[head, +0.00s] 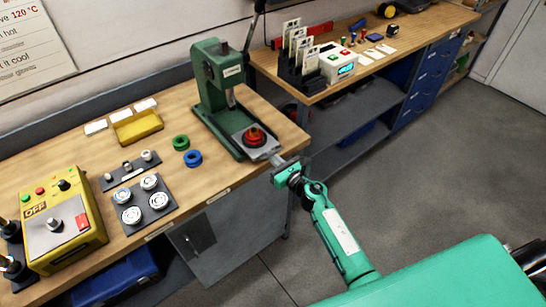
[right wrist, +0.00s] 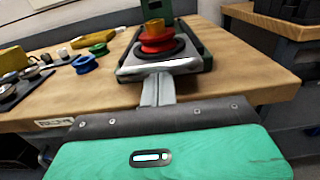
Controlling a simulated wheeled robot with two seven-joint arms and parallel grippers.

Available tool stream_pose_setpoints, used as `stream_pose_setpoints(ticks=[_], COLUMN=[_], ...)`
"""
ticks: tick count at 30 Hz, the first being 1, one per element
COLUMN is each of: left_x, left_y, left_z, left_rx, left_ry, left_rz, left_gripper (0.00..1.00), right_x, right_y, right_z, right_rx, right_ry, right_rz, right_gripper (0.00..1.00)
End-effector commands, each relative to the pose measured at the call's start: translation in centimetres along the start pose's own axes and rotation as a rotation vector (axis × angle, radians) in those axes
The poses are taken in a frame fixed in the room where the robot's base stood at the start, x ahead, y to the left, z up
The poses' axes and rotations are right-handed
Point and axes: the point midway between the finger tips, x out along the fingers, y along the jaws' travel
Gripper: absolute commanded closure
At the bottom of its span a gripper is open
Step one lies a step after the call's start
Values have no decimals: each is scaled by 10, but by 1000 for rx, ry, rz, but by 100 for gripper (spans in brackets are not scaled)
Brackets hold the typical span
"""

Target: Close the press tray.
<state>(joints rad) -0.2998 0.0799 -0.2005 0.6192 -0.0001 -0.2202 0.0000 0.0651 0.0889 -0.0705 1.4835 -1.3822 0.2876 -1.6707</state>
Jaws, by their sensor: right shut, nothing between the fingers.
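The green press (head: 222,85) stands on the wooden bench. Its grey metal tray (head: 268,151) sits at the front of the press base, towards the bench edge. A red round piece (head: 254,136) with an orange top rests on the tray; in the right wrist view it (right wrist: 158,42) sits in a dark ring. My right gripper (head: 277,161) is shut and empty, with its fingertips at the tray's front edge. In the right wrist view the fingertips (right wrist: 158,82) are just below the tray's front lip (right wrist: 160,67); I cannot tell whether they touch. My left gripper is not in view.
Blue (head: 193,158) and green (head: 181,142) rings lie left of the press. A yellow tray (head: 137,127), a dark plate with several round parts (head: 145,204) and a yellow control box (head: 62,232) are further left. Another bench (head: 425,30) stands behind right. The floor in front is clear.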

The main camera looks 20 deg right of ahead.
Motion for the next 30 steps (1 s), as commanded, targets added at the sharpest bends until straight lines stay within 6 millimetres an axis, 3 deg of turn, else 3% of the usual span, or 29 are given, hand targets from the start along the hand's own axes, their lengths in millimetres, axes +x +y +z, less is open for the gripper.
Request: stream_pose_setpoints(ticks=[4,15,30], left_x=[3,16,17], left_y=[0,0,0], left_z=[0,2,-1], left_rx=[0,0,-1], left_ry=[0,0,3], left_rz=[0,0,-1], left_gripper=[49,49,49], right_x=[5,47,46], right_y=[0,0,-4], right_z=[-1,-1,-1], right_rx=[0,0,-1], right_ry=[-1,-1,0], right_rz=[1,1,0], right_gripper=[100,100,100])
